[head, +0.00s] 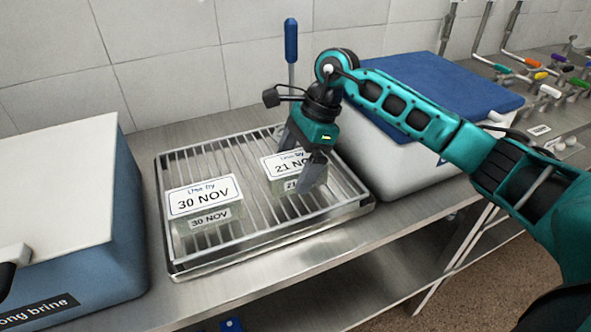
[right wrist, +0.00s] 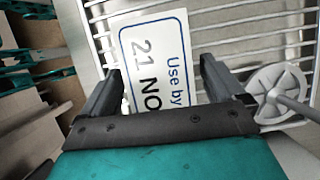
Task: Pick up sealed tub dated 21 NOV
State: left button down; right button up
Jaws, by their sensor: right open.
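The sealed tub marked 21 NOV (head: 274,163) sits on the right part of a wire rack in a metal tray (head: 262,243). A second tub, marked 30 NOV (head: 188,203), sits on the left part. My right gripper (head: 301,160) is open at the 21 NOV tub, hiding the right end of its label. In the right wrist view the 21 NOV label (right wrist: 160,42) lies between the two open fingers (right wrist: 160,72), and the gripper body covers its lower part. I cannot tell whether the fingers touch the tub. My left gripper is not in view.
A blue box with a pale lid (head: 60,190) stands left of the tray. A white box with a blue lid (head: 440,85) stands to the right, under my right arm. Coloured taps line the far right.

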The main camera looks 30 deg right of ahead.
jog(key=shift+x, duration=0.8)
jog(key=shift+f, duration=0.15)
jog(key=c, duration=1.3)
